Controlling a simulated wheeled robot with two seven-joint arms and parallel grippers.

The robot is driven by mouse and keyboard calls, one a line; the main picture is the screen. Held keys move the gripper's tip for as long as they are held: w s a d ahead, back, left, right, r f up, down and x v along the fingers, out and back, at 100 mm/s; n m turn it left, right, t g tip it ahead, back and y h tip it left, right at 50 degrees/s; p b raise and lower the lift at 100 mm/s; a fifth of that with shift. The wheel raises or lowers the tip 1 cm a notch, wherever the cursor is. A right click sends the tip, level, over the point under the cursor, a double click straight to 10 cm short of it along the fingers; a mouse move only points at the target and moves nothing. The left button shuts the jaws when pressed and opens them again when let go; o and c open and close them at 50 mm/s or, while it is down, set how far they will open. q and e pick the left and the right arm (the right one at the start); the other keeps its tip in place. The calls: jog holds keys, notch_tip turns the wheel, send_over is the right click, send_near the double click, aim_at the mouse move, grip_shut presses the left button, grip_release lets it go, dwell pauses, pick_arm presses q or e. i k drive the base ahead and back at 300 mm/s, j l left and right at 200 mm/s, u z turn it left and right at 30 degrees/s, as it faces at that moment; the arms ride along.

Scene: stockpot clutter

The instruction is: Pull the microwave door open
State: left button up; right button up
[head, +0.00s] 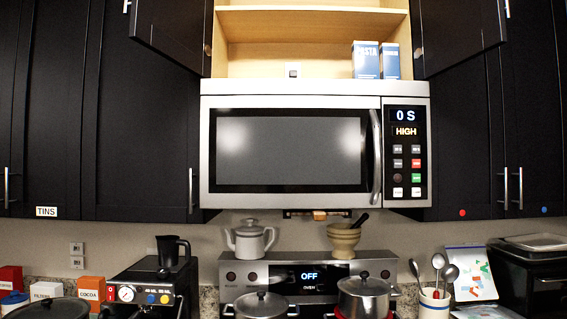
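The microwave (213,100) is mounted above the stove, below an open cabinet. It has a silver frame and its door (290,148) has a dark window and looks shut. The door's curved vertical silver handle (376,157) is at the door's right edge, beside the control panel (405,182). The panel's display reads "0 S" and "HIGH". Neither of my grippers is in view, and nothing touches the handle.
Open cabinet doors (172,30) and (457,35) flank the shelf with blue boxes (366,60) above. Below are a white kettle (250,240), a mortar with pestle (343,241), pots (364,296), a coffee machine (150,290) and a utensil crock (435,303). The space before the microwave looks clear.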

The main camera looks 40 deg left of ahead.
aim_at(256, 151)
jog(key=u, duration=1.2)
